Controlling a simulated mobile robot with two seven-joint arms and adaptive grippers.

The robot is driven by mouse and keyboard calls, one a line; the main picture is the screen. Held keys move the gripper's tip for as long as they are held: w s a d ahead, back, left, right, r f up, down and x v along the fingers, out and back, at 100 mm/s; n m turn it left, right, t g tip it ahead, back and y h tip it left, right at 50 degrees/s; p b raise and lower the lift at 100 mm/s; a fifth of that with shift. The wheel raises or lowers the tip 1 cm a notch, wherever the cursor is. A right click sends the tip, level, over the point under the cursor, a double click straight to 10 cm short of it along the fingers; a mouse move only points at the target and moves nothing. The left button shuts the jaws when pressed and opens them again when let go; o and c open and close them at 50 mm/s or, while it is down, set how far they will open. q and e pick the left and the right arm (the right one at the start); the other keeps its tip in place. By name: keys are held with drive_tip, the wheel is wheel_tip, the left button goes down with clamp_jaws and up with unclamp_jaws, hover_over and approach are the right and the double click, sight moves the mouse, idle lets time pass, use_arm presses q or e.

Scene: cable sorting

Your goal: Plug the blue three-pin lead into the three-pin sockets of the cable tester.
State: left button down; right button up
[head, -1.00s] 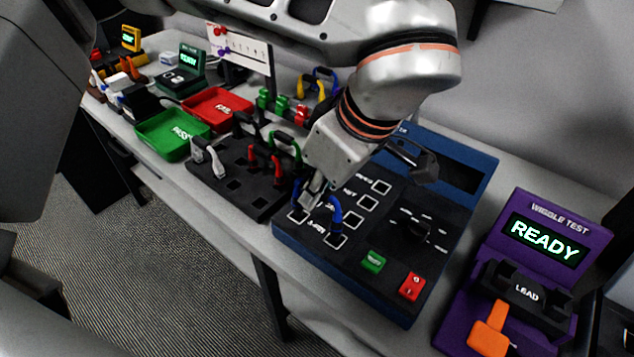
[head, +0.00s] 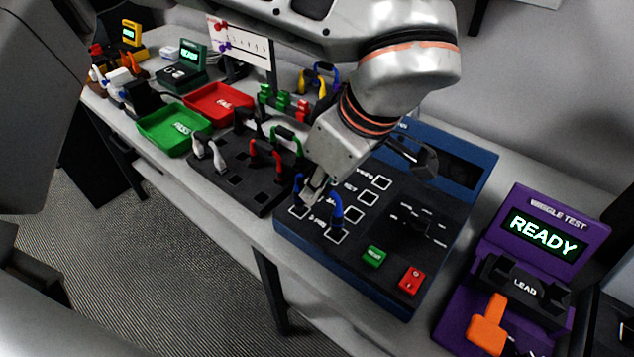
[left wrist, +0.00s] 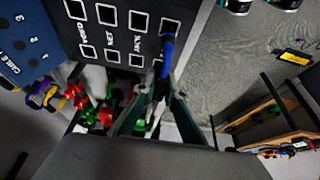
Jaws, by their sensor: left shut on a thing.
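The cable tester (head: 446,205) is a blue box with a black sloped panel; it also shows in the left wrist view (left wrist: 98,35). Its two white-outlined three-pin sockets (head: 337,236) are in the row nearest the front edge. My left gripper (head: 314,194) is low over that row, shut on the blue lead (head: 337,209). One blue end stands upright at the right socket, the other beside the fingers at the left socket. I cannot tell whether the pins are seated. In the left wrist view, one blue end (left wrist: 167,48) overlaps a socket; the fingers (left wrist: 152,112) partly hide the lead.
A black rack (head: 235,180) with several leads stands left of the tester. Green (head: 150,138) and red (head: 240,98) trays lie beyond it. A purple wiggle-test unit (head: 470,308) reading READY stands at the right. Green and red buttons (head: 411,281) are on the tester's front right.

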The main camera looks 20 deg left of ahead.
drive_tip(key=shift+w+d+r, duration=0.1)
drive_tip(key=shift+w+r, duration=0.2)
drive_tip(key=shift+w, duration=0.15)
drive_tip(key=shift+r, duration=0.15)
drive_tip(key=shift+s, duration=0.35)
use_arm(q)
drive_tip(key=shift+f, duration=0.15)
use_arm(e)
drive_tip(key=shift+w, duration=0.15)
use_arm(q)
drive_tip(key=shift+f, duration=0.25)
use_arm(e)
drive_tip(key=shift+w, duration=0.3)
use_arm(q)
drive_tip(key=shift+f, duration=0.1)
use_arm(e)
drive_tip(key=shift+s, duration=0.45)
use_arm(q)
drive_tip(key=shift+f, duration=0.25)
use_arm(e)
drive_tip(key=shift+f, duration=0.2)
drive_tip(key=shift+w+r, duration=0.1)
